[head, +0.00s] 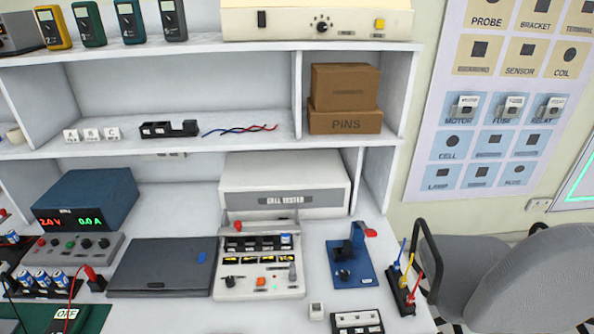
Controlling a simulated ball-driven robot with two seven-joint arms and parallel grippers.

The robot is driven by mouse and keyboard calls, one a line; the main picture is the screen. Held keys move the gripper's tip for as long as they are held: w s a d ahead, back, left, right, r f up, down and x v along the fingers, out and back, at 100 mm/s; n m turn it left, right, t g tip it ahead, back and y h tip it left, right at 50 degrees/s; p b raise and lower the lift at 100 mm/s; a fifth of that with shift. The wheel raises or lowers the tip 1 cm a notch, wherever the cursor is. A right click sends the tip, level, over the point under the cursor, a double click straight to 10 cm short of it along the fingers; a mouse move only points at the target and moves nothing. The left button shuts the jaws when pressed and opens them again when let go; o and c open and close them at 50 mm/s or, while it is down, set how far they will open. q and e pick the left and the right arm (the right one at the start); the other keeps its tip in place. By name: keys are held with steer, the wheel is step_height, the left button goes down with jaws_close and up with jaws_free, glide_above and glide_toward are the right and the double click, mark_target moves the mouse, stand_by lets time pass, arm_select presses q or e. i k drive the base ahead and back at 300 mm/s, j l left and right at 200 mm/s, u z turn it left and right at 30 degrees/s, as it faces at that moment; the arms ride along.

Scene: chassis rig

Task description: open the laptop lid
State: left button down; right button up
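The laptop (163,267) is a dark grey, flat slab on the white bench, left of the middle in the head view. Its lid is shut, and a small blue mark (202,257) shows near its right edge. Nothing lies on the lid. Neither of my grippers shows in the head view.
A cell tester (285,198) with a control panel (258,282) stands close to the laptop's right side. A blue power supply (87,198) and a grey switch box (75,248) stand at its left. A blue clamp fixture (352,270) is farther right. Shelves (210,147) overhang the back.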

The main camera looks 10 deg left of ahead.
mark_target(154, 264)
steer(key=u, duration=1.35)
